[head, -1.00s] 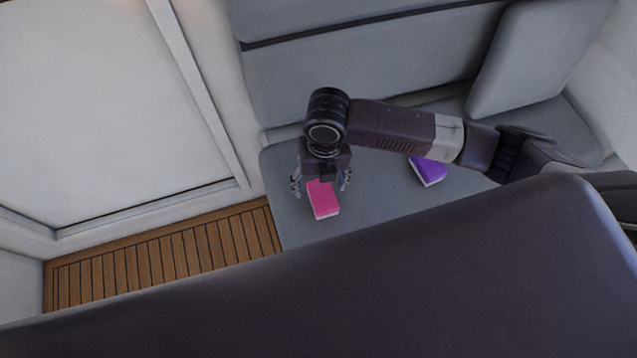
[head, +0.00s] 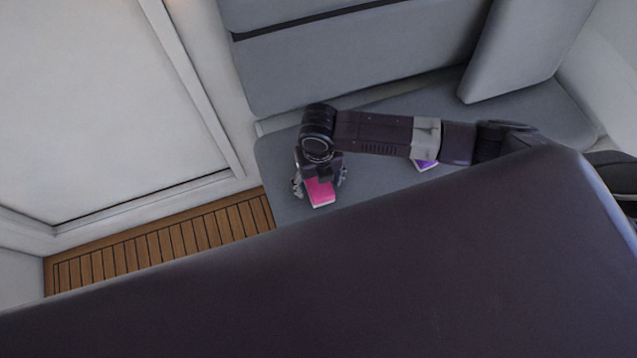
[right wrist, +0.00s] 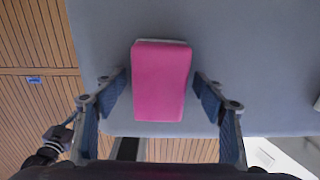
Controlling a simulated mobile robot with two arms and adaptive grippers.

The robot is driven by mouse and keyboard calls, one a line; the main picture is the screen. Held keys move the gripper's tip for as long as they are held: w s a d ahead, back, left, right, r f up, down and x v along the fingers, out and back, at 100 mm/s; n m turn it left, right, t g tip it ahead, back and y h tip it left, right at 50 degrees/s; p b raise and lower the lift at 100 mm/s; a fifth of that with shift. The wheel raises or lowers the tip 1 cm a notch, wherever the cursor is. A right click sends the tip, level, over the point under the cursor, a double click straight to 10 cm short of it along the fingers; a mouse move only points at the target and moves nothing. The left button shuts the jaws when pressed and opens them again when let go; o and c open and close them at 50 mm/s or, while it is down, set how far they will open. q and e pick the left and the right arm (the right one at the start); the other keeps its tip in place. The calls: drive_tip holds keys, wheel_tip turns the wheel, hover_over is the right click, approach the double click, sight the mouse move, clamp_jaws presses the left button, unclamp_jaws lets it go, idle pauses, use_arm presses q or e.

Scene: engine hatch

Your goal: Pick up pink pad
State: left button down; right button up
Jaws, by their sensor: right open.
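The pink pad (head: 321,192) lies on the grey seat cushion (head: 275,165) near its front left edge in the head view. It has a pink top and a white edge. It also shows in the right wrist view (right wrist: 161,82), centred between the fingers. My right gripper (head: 320,184) is open above the pad, with one finger on each side of it. In the right wrist view the fingers (right wrist: 163,92) are apart from the pad, with gaps on both sides. The gripper's body hides the pad's far part in the head view.
A purple pad (head: 425,165) lies on the seat to the right, partly hidden under my right arm. A loose grey cushion (head: 525,50) leans at the back right. Wooden slatted floor (head: 165,240) lies left of the seat, beside a white wall panel.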

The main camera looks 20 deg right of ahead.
drive_tip(key=shift+c, duration=0.5)
drive_tip(key=c, duration=1.3)
drive_tip(key=shift+r, duration=0.15)
wheel_tip(320, 180, up, 20)
drive_tip(key=shift+f, duration=0.1)
